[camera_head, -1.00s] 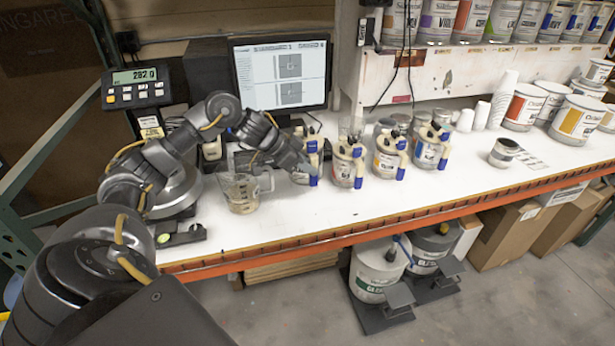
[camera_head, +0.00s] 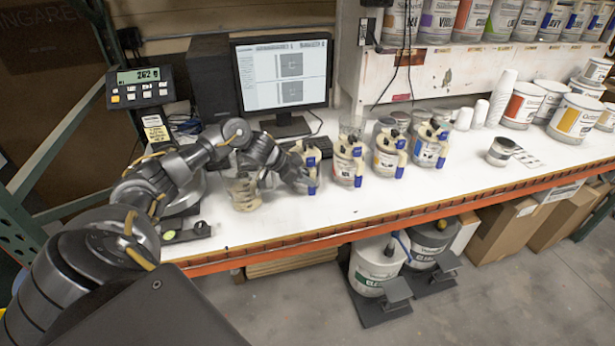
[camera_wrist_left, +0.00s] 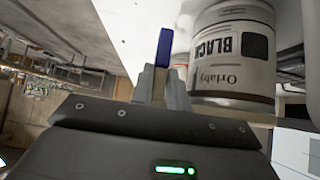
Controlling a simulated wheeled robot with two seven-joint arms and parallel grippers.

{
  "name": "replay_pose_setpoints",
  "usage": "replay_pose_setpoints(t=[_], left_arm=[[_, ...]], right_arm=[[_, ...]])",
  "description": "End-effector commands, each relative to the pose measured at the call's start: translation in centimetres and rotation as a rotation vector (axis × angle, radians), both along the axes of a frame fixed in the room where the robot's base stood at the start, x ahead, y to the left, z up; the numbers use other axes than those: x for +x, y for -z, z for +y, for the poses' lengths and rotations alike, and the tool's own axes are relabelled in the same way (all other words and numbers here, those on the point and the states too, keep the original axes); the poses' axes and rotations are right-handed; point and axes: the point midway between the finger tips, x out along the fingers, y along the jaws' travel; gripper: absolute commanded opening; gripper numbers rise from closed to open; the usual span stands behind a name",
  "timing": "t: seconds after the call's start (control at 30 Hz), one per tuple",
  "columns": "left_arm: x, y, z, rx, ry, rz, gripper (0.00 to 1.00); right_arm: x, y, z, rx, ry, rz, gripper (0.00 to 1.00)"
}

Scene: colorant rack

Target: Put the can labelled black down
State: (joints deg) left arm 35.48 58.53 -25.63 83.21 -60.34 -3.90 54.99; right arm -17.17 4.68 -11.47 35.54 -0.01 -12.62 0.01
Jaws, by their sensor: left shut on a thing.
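The can labelled black (camera_wrist_left: 232,62) fills the right part of the left wrist view, its label upside down there. In the head view this can (camera_head: 311,160) is leftmost in the row of cans with blue handles, at the white bench top (camera_head: 420,195). My left gripper (camera_head: 304,181) reaches it from the left and hides part of it. I cannot tell whether its base touches the bench. My right gripper is out of view.
A red-labelled can (camera_head: 345,165) stands close right. A monitor (camera_head: 282,75) and keyboard are behind. The front bench strip is clear.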

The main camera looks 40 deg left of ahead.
Motion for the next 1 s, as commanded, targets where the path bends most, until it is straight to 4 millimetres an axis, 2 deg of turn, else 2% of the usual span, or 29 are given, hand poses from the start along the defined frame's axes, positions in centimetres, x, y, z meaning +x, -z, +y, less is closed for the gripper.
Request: replay_pose_setpoints(t=[0.27,0.3,0.47,0.8,1.0], left_arm=[[0.2,0.0,0.0,-0.001,0.001,-0.007,0.0],[0.0,0.3,0.0,-0.001,0.0,-0.001,0.17],[0.0,0.2,-0.1,-0.001,0.001,-0.001,0.38],[0.1,-0.2,-0.1,0.001,0.001,-0.002,0.38],[-1.7,-2.0,1.3,0.004,0.001,-0.003,0.38]], right_arm=[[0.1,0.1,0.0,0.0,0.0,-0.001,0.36],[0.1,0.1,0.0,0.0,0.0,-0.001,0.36],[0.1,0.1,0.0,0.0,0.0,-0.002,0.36],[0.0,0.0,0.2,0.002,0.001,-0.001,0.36],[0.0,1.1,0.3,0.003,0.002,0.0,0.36]])
